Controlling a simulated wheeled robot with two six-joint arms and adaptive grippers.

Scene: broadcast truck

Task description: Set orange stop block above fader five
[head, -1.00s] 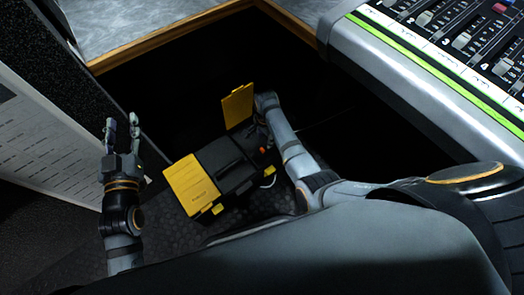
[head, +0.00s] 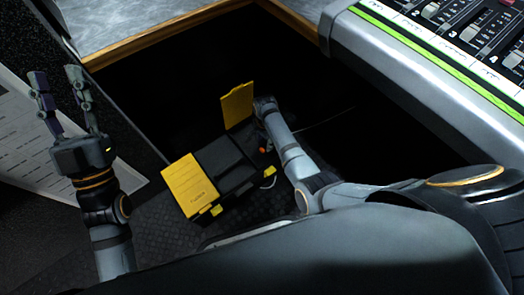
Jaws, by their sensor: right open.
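A small orange piece (head: 262,150), possibly the stop block, shows at the right side of a black and yellow toolbox (head: 228,163), partly hidden by my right arm. My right gripper (head: 264,108) is at the toolbox's raised yellow lid (head: 238,107), above and beside the orange piece; its fingers are mostly hidden in the dark. My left gripper (head: 58,80) is open and empty, raised at the far left, well apart from the toolbox. The fader console (head: 465,45) is at the upper right, with numbers 2 to 4 in view. Fader five is not in view.
The toolbox's other yellow lid (head: 189,184) is shut. The toolbox stands on a dark textured floor (head: 160,235). A wall with a printed white sheet (head: 35,140) is at the left. A wooden edge (head: 165,35) runs across the top. The console's front edge overhangs at the right.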

